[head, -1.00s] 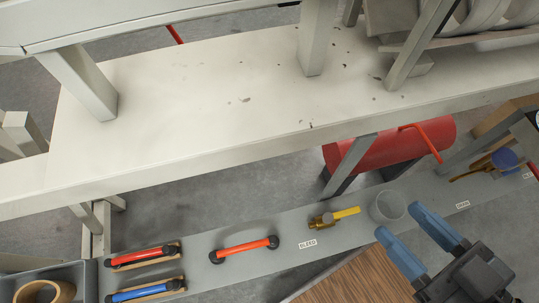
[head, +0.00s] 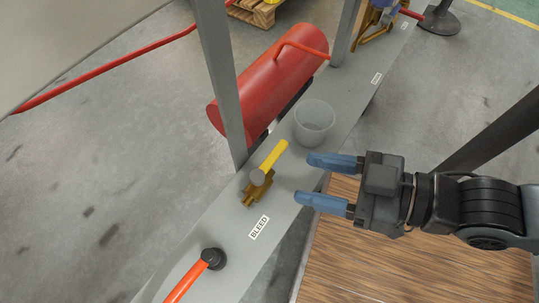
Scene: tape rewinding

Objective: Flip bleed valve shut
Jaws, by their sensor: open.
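The bleed valve is a brass body (head: 257,190) with a yellow lever handle (head: 273,156), mounted on a grey shelf beside a white BLEED label (head: 259,227). The lever points up and to the right in the head view, away from the label. My gripper (head: 303,179) comes in from the right with two blue fingers apart and nothing between them. Its fingertips are just right of the valve and apart from it in the picture. I cannot tell its height above the shelf.
A clear cup (head: 314,121) stands on the shelf (head: 345,98) just beyond the lever. A red cylinder tank (head: 268,79) lies behind the shelf. A grey post (head: 219,80) rises close behind the valve. A red bar handle (head: 188,281) is at the near end. A wooden surface (head: 380,262) lies below my arm.

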